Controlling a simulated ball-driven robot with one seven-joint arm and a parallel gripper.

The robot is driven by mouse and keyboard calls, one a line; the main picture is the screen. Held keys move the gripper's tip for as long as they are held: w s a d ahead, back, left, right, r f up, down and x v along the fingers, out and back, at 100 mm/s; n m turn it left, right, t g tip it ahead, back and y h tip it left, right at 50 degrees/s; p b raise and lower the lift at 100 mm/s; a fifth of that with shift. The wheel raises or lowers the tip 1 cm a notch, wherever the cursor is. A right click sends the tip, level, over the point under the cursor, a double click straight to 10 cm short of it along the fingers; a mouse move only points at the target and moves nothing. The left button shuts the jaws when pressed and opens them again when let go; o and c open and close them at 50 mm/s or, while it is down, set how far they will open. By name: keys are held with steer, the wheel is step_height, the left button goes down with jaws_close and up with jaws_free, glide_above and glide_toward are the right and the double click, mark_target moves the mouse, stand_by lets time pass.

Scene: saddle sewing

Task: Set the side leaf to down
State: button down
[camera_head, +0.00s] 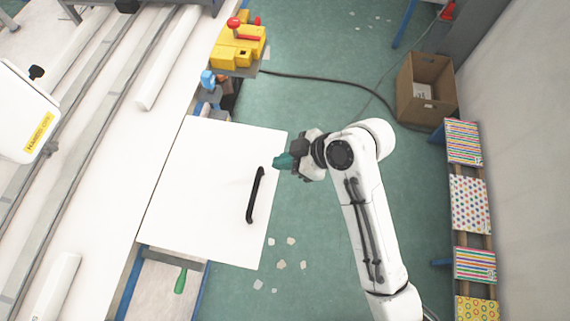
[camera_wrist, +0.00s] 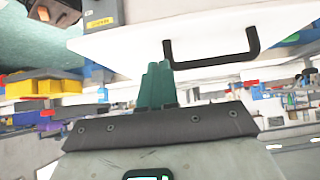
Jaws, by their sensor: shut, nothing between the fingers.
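The side leaf (camera_head: 205,190) is a flat white panel attached at the right side of the long white table. It looks raised about level with the table top. A black bar handle (camera_head: 256,195) is fixed near its right edge; the handle also shows in the wrist view (camera_wrist: 212,62). My gripper (camera_head: 277,161) is beside the leaf's right edge, near the upper end of the handle. Its teal fingers (camera_wrist: 155,85) are closed together and empty. In the wrist view the fingertips are close to the handle's left end; I cannot tell whether they touch.
A yellow machine part (camera_head: 238,50) with a red lever stands above the leaf. A cardboard box (camera_head: 427,88) and a rack of patterned fabrics (camera_head: 468,195) line the right wall. A black cable (camera_head: 330,79) crosses the green floor. Scraps (camera_head: 281,264) lie below the leaf.

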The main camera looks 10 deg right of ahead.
mark_target(273, 171)
steer(key=shift+f, duration=1.85)
